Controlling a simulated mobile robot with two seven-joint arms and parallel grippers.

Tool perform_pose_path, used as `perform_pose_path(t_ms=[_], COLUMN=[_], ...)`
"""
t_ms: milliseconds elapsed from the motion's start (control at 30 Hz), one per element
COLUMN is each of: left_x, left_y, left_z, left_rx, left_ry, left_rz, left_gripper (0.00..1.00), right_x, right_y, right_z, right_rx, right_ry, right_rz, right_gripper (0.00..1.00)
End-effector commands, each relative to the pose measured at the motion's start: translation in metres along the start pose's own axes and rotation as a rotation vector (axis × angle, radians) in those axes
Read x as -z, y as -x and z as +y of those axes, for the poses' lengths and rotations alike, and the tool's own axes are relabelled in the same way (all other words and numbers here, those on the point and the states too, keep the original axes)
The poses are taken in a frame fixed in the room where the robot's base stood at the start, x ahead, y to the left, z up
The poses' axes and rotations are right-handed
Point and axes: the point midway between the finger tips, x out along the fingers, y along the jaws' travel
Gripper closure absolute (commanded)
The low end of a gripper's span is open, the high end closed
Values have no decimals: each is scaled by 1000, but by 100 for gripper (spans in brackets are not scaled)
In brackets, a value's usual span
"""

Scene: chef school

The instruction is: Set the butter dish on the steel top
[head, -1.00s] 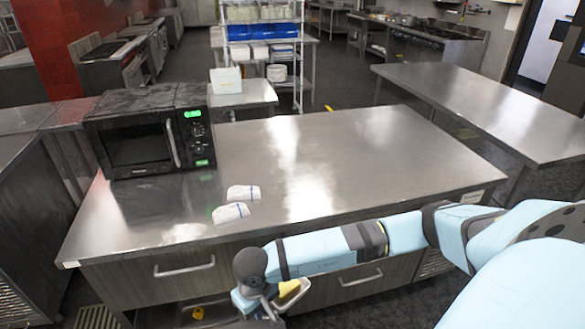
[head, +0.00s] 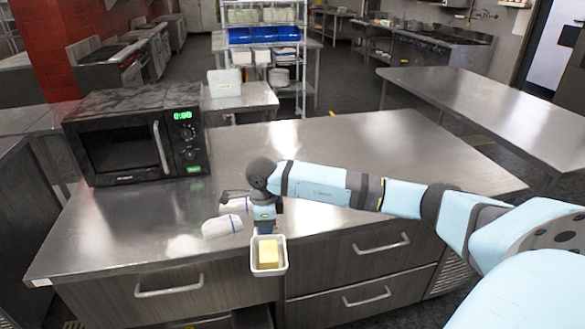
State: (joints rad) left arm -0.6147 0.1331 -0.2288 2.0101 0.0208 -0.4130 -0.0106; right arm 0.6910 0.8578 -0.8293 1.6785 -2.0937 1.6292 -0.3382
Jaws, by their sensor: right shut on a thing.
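The butter dish (head: 283,266) is a small white rectangular dish with a yellow block of butter (head: 267,253) in it. My right gripper (head: 265,229) is shut on the dish at its far side. The dish looks level and shows in front of the drawer fronts, near the front edge of the steel top (head: 340,160). The fingertips are partly hidden by the gripper body and the dish. My left gripper is not in view.
A black microwave (head: 125,150) stands on the left of the steel top. Two white packets (head: 222,226) lie left of my right gripper, one partly hidden. The middle and right of the top are clear. Drawer handles (head: 168,287) stick out in front.

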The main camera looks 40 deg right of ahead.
Motion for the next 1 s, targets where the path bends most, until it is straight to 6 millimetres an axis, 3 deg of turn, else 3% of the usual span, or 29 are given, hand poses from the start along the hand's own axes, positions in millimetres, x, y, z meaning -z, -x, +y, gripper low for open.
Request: perform_pose_path(t_ms=[200,500,800,1000], left_x=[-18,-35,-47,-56], left_y=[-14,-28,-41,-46], left_z=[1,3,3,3], left_rx=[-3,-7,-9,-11], left_ry=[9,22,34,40], left_rz=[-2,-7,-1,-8], left_gripper=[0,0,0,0], right_x=[20,53,92,110], right_y=[20,55,90,106], right_z=[-48,-100,-139,-152], right_rx=[-2,-8,-15,-17], right_ry=[-671,-1589,-2467,-2857], right_rz=[-5,-10,-16,-17], right_gripper=[100,100,100,100])
